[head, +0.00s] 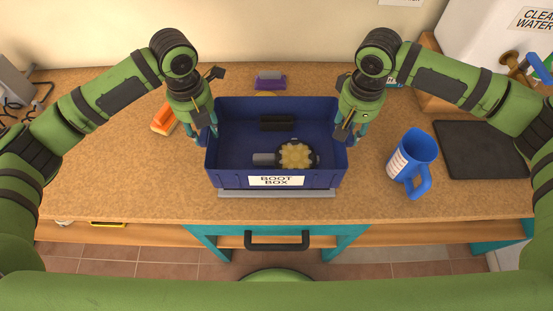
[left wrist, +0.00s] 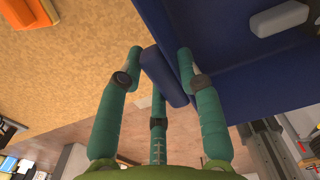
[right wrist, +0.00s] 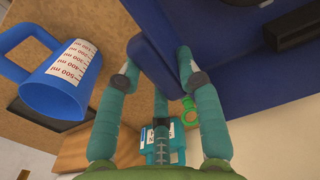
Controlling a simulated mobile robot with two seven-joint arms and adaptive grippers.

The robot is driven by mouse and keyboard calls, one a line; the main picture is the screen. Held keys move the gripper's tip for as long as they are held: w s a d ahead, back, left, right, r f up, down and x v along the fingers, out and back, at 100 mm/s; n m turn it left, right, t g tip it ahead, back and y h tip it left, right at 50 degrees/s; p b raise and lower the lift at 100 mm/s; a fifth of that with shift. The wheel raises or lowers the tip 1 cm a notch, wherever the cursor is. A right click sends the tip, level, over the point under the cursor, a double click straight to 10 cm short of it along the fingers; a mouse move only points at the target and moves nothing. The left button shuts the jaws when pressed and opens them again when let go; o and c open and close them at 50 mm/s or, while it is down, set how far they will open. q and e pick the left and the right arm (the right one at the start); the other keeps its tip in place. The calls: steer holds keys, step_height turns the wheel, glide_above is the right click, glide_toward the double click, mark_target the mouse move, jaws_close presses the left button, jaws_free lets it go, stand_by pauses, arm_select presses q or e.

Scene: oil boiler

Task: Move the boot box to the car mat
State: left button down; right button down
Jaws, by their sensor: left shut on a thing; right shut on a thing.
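The blue boot box (head: 230,179), labelled "BOOT BOX", stands at the middle front of the workbench. It holds a black block (head: 277,122), a grey piece (head: 264,159) and a round yellow-and-black item (head: 295,155). My left gripper (head: 205,133) is shut on the box's left side grip, seen between its fingers in the left wrist view (left wrist: 163,78). My right gripper (head: 351,131) is shut on the right side grip, seen in the right wrist view (right wrist: 155,65). A dark flat mat (head: 490,150), apparently the car mat, lies at the right. I cannot tell whether the box is lifted.
A blue measuring jug (head: 411,157) stands between the box and the dark mat. An orange item (head: 164,119) lies left, a purple-based item (head: 271,80) behind. A grey strip (head: 277,193) shows under the box's front. A white water container (head: 500,50) stands back right.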

arm_select(q)
steer(key=shift+a+f, duration=0.15)
arm_select(e)
steer(key=shift+d+f, duration=0.15)
